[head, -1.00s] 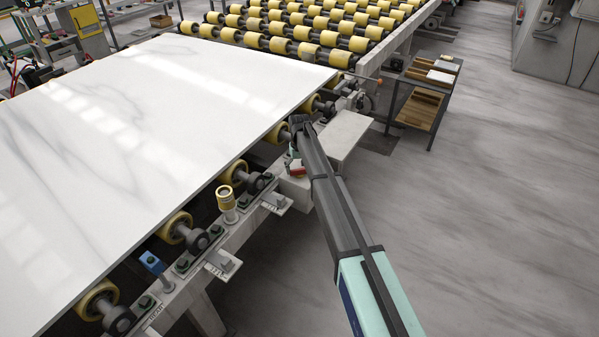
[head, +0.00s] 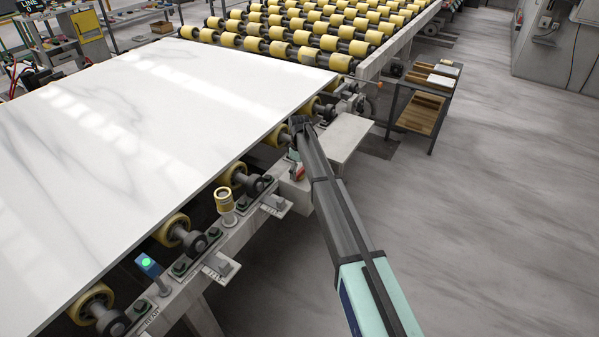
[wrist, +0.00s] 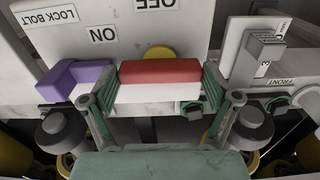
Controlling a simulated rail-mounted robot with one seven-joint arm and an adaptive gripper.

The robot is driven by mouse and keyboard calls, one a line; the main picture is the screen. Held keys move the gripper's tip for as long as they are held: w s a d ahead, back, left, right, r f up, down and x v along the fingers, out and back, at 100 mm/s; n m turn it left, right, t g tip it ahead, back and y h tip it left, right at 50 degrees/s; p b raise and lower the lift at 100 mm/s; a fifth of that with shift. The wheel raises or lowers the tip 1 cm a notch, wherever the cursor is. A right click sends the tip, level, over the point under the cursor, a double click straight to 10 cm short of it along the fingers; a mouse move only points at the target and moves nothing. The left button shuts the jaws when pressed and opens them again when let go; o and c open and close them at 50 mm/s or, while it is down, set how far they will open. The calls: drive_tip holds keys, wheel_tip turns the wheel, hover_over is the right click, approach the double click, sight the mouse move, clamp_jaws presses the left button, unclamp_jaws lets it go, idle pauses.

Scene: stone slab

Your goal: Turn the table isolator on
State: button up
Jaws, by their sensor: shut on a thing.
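The isolator has a red handle (wrist: 160,72) with a white lower part in the wrist view. A pale panel (wrist: 125,55) behind it carries upside-down ON and OFF labels; the ON label (wrist: 104,34) is the closer one to the handle. My gripper (wrist: 160,88) has one green finger at each end of the handle and is shut on it. In the head view my gripper (head: 294,156) is at the side of the slab table, and a little of the red handle (head: 298,173) shows below it. A small blue box (head: 148,264) on a post shows a lit green lamp.
A purple handle (wrist: 75,80) sits left of the red one, below the LOCK BOLT label. A metal clamp (wrist: 262,50) stands to the right, near a FRONT label. The white slab (head: 130,120) lies on yellow rollers. Open floor (head: 480,220) is at the right.

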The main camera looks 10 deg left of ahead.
sight(299, 171)
drive_tip(key=shift+n, duration=0.3)
drive_tip(key=o, duration=0.9)
wheel_tip(299, 171, up, 12)
idle(0.4)
